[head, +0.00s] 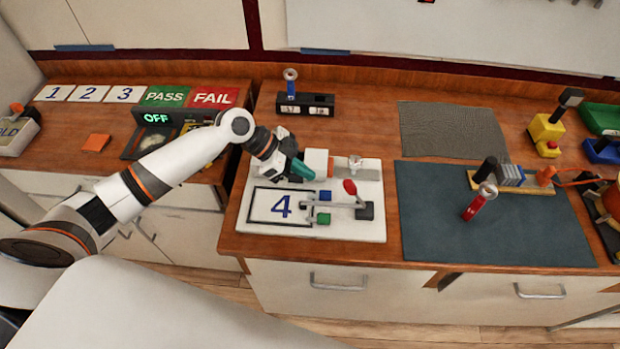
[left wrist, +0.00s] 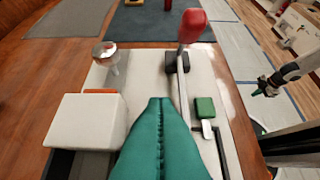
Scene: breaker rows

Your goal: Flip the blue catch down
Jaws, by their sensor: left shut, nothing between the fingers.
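A white board (head: 260,236) marked with a 4 carries a lever with a red knob (head: 350,187), a small blue block (head: 324,196) and a green block (head: 323,218). The blue block stands beside the lever rod; I take it as the blue catch. My left gripper (head: 308,172) is shut and empty, its teal fingers above the board just behind the blue block. In the left wrist view the fingers (left wrist: 160,105) point towards the lever's base; the green block (left wrist: 205,107) shows right of them, and the blue block is hidden. My right gripper (left wrist: 263,88) appears small at the right edge there.
A white block with an orange side (head: 317,162) and a silver knob (head: 355,162) stand close to my left fingers. A black labelled box (head: 318,104) with an upright blue handle (head: 291,88) is behind. A dark mat (head: 430,230) lies right of the board.

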